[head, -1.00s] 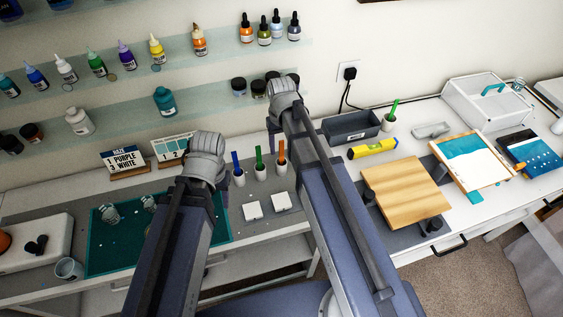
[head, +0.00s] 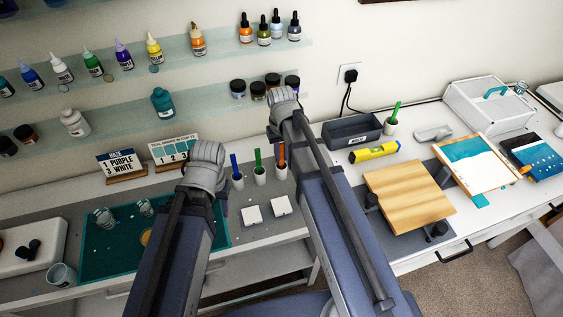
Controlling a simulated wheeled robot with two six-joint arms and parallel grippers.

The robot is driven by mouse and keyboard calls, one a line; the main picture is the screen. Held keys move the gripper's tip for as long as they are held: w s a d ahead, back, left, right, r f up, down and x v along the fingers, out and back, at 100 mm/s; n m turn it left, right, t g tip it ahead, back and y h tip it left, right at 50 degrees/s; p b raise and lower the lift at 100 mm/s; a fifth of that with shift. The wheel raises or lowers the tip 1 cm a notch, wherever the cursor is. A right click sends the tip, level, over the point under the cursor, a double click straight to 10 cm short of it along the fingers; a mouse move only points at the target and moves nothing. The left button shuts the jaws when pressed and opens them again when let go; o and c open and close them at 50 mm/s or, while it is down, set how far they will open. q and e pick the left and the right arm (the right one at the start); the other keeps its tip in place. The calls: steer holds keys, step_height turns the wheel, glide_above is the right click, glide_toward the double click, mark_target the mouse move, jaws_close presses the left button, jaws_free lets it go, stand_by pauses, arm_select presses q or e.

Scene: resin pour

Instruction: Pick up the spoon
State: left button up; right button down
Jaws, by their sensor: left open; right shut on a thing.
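I cannot make out a spoon for certain. Three white cups hold upright coloured sticks: a blue one (head: 234,163), a green one (head: 258,158) and an orange one (head: 281,154). My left gripper (head: 222,198) is open, mostly hidden behind its wrist, left of the white cups and near the teal mat (head: 100,262). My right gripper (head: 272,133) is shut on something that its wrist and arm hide. It is just above and left of the orange stick; I cannot tell if they touch.
Two white tiles (head: 266,212) lie before the cups. Glass cups (head: 104,218) and a round yellowish thing (head: 146,237) are on the mat. At right are a dark bin (head: 351,131), a yellow level (head: 374,152), a wooden board (head: 408,196) and a canvas (head: 478,166). Bottle shelves line the wall.

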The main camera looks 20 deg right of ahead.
mark_target(282, 144)
stand_by(0.6)
step_height(282, 144, up, 10)
steer(key=p, duration=1)
steer(key=shift+s, duration=0.1)
